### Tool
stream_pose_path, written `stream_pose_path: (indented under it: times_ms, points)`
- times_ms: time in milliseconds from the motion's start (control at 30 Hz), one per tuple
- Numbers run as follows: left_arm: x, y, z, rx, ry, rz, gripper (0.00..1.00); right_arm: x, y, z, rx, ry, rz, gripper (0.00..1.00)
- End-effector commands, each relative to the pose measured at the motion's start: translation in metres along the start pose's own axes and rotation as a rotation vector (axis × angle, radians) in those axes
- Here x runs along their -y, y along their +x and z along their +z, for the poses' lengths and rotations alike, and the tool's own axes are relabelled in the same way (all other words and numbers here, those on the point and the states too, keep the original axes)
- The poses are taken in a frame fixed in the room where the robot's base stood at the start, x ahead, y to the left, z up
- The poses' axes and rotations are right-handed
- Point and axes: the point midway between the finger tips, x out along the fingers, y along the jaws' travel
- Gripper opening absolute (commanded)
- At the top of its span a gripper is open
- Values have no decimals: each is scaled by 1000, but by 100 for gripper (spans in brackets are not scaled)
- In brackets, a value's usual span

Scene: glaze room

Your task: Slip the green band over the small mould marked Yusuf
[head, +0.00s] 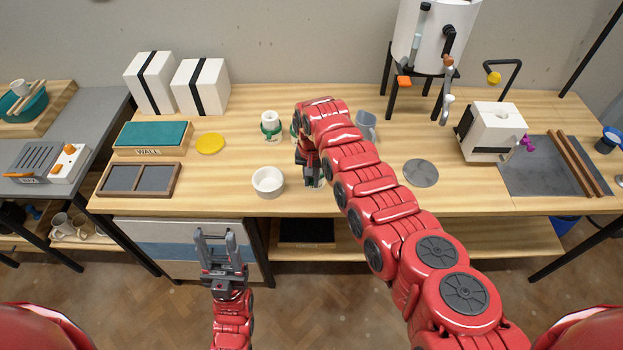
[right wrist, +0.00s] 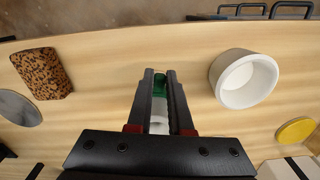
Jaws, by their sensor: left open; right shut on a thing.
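My right gripper (head: 314,180) is low over the front part of the wooden table, right of the white bowl. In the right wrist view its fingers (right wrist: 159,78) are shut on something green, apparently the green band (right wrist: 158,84). A white piece (right wrist: 159,124) shows between the fingers beside the green; I cannot tell if they touch. A small white mould (head: 270,122) with green around it stands farther back. Another green bit (head: 294,130) is mostly hidden by my right arm. No name Yusuf is readable. My left gripper (head: 218,240) is open and empty, in front of the table edge.
The white bowl (head: 267,182) stands left of my right gripper; it shows in the right wrist view (right wrist: 243,79). A yellow disc (head: 210,143), a WALL box (head: 151,138) and a divided tray (head: 139,180) lie left. A grey disc (head: 421,173) and speckled block (right wrist: 42,73) lie on the other side.

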Motion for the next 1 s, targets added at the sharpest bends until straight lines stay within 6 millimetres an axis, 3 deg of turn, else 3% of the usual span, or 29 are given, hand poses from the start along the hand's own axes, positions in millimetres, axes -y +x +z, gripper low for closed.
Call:
stream_pose_path:
  times_ms: [267, 300, 500, 800, 1000]
  points:
    - [0, -2, 0, 0, 0, 0, 50, 0, 2, 0, 0, 0, 0, 0]
    - [0, -2, 0, 0, 0, 0, 50, 0, 2, 0, 0, 0, 0, 20]
    - [0, -2, 0, 0, 0, 0, 50, 0, 2, 0, 0, 0, 0, 53]
    - [0, -1, 0, 0, 0, 0, 50, 0, 1, 0, 0, 0, 0, 53]
    - [0, 7, -1, 0, 0, 0, 50, 0, -11, -1, -3, 0, -2, 53]
